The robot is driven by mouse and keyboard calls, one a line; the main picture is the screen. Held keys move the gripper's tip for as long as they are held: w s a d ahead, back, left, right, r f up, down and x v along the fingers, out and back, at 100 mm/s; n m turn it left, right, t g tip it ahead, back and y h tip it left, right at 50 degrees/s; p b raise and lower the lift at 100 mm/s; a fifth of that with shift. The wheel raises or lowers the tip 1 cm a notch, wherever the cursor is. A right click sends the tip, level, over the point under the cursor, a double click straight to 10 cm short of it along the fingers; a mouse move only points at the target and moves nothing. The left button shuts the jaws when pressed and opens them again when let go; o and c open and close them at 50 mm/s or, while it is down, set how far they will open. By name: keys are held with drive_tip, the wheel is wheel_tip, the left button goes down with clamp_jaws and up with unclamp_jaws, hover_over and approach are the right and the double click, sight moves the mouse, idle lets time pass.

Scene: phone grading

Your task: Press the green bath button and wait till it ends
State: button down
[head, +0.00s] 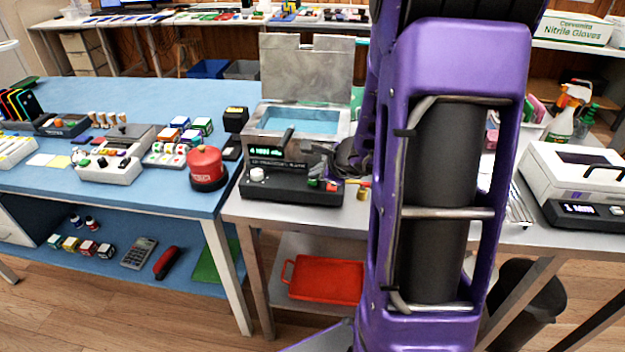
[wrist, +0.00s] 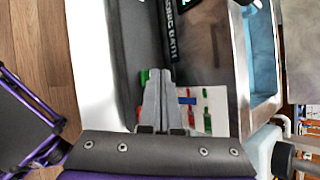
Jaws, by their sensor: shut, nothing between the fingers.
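The ultrasonic bath (head: 347,118) stands on the grey bench with its lid (head: 305,68) raised and blue liquid (head: 300,119) inside. Its black control box (head: 285,191) at the front carries a white knob (head: 257,174), a green button (head: 312,183) and a red button (head: 331,186). A display (head: 268,151) on the bath front is lit green. My gripper (wrist: 157,73) is shut and empty, its fingertips low over the control box. The green button (wrist: 144,76) shows right beside the fingertips in the wrist view; I cannot tell whether they touch it. My arm hides part of the bench.
A red canister (head: 207,168) stands on the blue table to the left. A white machine (head: 575,175) and spray bottles (head: 562,122) are to the right. A red tray (head: 325,281) lies on the shelf below. Small bottles (head: 363,190) stand close to the control box's right end.

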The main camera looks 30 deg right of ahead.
sight(316, 182)
drive_tip(key=shift+f, duration=0.3)
idle(0.4)
drive_tip(key=shift+r+p, duration=0.6)
drive_tip(key=shift+r, duration=0.3)
drive_tip(key=shift+r, duration=0.1)
drive_tip(key=shift+r+p, duration=1.95)
drive_tip(key=shift+r, duration=0.45)
